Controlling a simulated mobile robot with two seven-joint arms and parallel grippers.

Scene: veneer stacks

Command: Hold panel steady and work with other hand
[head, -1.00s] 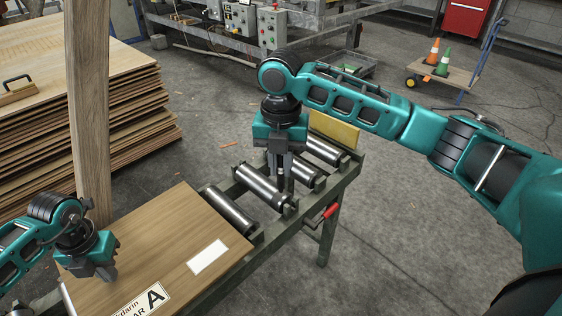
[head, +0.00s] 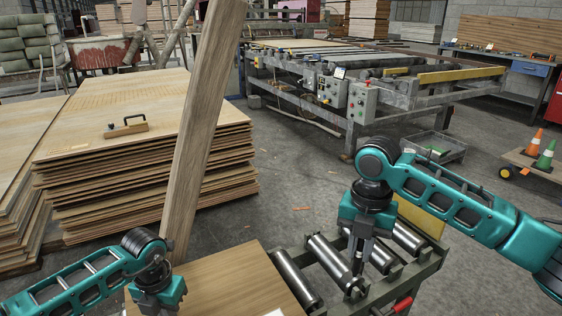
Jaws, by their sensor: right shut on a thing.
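The wood panel (head: 235,282) lies on the roller stand, and its near part is cut off by the bottom edge of the view. My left gripper (head: 160,304) is at the panel's left edge, pointing down; its fingertips are hidden, so I cannot tell whether it touches or grips the panel. My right gripper (head: 357,268) points down over the rollers to the right of the panel, apart from it. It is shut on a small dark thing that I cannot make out.
The roller stand (head: 430,268) has a red handle (head: 402,305) at its right side. A leaning plank (head: 203,125) rises behind the panel. Veneer stacks (head: 150,175) stand at left, a machine with control boxes (head: 361,103) behind. Open floor (head: 290,195) lies between.

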